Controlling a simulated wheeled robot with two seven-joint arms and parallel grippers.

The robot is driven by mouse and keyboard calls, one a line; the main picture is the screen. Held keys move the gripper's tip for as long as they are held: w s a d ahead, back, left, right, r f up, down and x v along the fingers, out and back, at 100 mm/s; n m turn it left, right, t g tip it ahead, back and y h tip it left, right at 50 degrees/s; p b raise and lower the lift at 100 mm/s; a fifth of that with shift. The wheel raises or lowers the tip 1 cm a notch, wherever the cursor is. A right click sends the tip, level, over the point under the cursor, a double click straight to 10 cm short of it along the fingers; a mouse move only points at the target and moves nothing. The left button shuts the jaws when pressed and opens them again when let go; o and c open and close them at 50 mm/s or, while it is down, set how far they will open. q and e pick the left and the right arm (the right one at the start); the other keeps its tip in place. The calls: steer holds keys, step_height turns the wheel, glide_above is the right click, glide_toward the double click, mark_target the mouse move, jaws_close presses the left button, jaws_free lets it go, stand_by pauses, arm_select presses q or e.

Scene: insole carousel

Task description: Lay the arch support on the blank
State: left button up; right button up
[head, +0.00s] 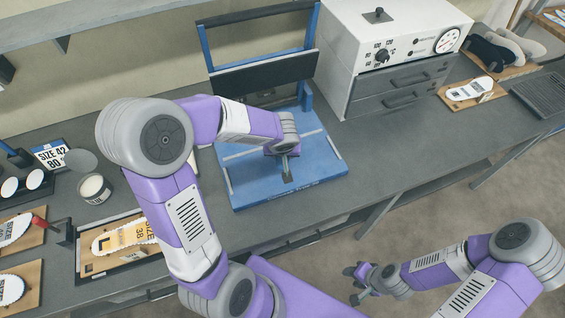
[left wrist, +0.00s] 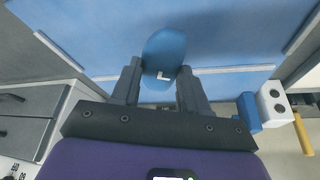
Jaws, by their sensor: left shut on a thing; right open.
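My left gripper (head: 287,175) is above the blue press bed (head: 240,185) in the head view. In the left wrist view its fingers (left wrist: 160,88) are shut on the arch support (left wrist: 164,50), a blue rounded piece with a white L mark. In the head view I cannot pick the piece out against the blue bed, nor tell whether it touches it. A pale insole blank (head: 110,241) marked L and SIZE 38 lies on a wooden board at the lower left, apart from this gripper. My right gripper (head: 360,284) is open and empty above the floor at lower right.
The press's dark bar and blue frame (head: 262,70) stand behind my left gripper. A white control box (head: 400,45) with drawers is to the right. A tin (head: 94,188) and a red-handled tool (head: 55,228) stand left. Clear grey bench (head: 400,150) lies right of the press.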

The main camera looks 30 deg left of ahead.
arm_select(q)
step_height(320, 180, down, 5)
steer(key=shift+r+b, duration=0.2)
steer(key=shift+b, duration=0.55)
steer(key=shift+r, duration=0.1)
steer(key=o, duration=1)
steer(key=shift+o, duration=0.2)
